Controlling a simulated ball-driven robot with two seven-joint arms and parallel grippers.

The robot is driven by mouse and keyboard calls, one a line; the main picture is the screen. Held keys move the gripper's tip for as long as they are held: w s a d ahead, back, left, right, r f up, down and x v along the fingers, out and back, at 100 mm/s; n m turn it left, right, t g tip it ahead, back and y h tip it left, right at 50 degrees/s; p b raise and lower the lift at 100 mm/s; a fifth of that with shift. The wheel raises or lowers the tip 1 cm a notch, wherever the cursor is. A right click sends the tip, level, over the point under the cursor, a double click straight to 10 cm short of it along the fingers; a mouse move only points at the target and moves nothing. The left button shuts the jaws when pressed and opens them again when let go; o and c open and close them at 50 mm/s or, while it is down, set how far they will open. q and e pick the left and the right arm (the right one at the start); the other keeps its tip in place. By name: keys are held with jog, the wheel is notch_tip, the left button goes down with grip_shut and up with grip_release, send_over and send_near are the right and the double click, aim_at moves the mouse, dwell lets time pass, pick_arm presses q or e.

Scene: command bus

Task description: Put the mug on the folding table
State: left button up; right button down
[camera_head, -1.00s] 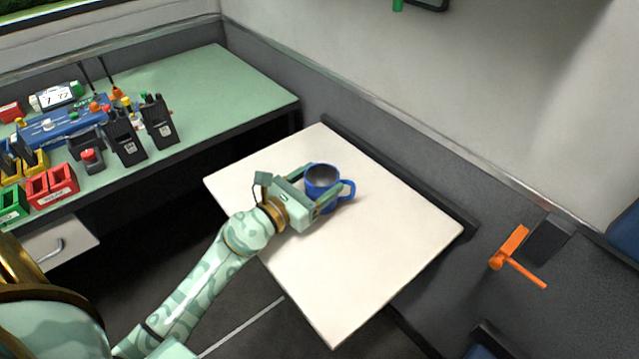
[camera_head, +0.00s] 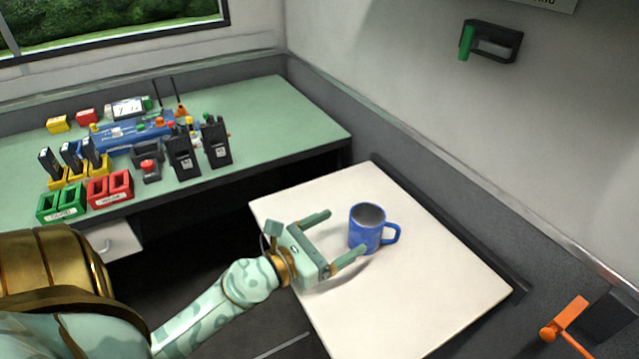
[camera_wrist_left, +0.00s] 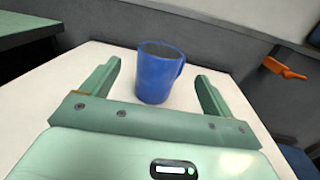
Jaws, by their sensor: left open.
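The blue mug (camera_head: 366,230) stands upright on the white folding table (camera_head: 440,285), its handle to the right. My left gripper (camera_head: 340,236) is open, with its fingers pointing toward the mug from the left. In the left wrist view the mug (camera_wrist_left: 158,76) is ahead, between the lines of the two open fingers (camera_wrist_left: 158,80), with nothing held. My right gripper is not in view.
A grey wall runs behind the folding table. An orange handle (camera_head: 562,325) is at the lower right. The table's front part is clear.

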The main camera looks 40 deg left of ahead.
pick_arm(q)
jog(key=v, duration=0.1)
jog(key=b+v, duration=0.1)
jog(key=v, duration=0.1)
jog(key=b+v, duration=0.1)
jog(key=shift+s+f, duration=0.25)
jog(key=shift+f, duration=0.1)
jog(key=shift+s+a+r, duration=0.1)
jog(key=shift+s+r, duration=0.2)
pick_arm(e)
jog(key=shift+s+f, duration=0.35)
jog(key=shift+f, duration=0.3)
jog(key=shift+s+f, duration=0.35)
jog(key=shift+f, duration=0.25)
